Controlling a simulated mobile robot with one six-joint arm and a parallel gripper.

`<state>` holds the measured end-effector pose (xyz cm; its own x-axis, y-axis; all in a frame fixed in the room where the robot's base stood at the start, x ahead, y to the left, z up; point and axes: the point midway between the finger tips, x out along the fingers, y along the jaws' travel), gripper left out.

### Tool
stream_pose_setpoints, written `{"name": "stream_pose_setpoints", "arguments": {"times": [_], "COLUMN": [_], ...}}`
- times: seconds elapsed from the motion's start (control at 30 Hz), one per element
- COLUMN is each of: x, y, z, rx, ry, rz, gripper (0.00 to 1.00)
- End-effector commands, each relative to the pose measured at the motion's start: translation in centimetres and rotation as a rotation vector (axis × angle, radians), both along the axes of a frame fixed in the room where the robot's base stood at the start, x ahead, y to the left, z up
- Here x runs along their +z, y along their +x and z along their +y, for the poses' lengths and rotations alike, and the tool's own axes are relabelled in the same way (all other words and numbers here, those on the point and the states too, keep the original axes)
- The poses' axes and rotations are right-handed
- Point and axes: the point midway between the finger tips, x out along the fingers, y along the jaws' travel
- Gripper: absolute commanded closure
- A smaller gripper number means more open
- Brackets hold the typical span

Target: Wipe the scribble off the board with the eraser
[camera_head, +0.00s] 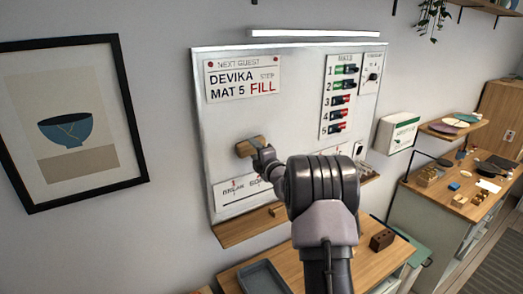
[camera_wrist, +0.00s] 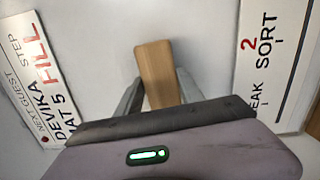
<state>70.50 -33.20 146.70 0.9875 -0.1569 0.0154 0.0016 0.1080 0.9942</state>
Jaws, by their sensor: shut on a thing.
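The whiteboard (camera_head: 290,115) hangs on the wall ahead. My gripper (camera_head: 257,151) is at its middle-left part, below the "DEVIKA MAT 5 FILL" sign. It is shut on the wooden-backed eraser (camera_head: 246,147), which lies at or very near the board face; I cannot tell if it touches. In the wrist view the eraser (camera_wrist: 156,62) stands between the two fingers (camera_wrist: 155,95). No clear scribble marks show on the bare board in either view; my arm and the eraser hide part of it.
The name sign (camera_head: 243,78) is above the eraser and a step sign (camera_head: 235,187) below. A panel of labelled switches (camera_head: 342,97) is at the board's right. A wooden ledge (camera_head: 240,228) runs under the board. A table with a grey tray (camera_head: 263,278) and a dark block (camera_head: 381,240) stands below.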

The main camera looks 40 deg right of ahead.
Motion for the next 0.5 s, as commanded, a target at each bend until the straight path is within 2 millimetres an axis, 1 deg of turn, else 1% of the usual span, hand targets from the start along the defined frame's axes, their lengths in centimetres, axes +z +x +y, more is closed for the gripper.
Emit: {"name": "stream_pose_setpoints", "arguments": {"times": [0.03,0.27,0.5], "x": [0.1,0.1,0.1], "y": [0.1,-0.2,-3.5], "z": [0.3,0.2,0.3], "rx": [0.002,0.002,0.000], "ry": [-0.001,-0.001,-0.001], "rz": [-0.001,-0.002,-0.001], "gripper": [0.93,0.93,0.93]}}
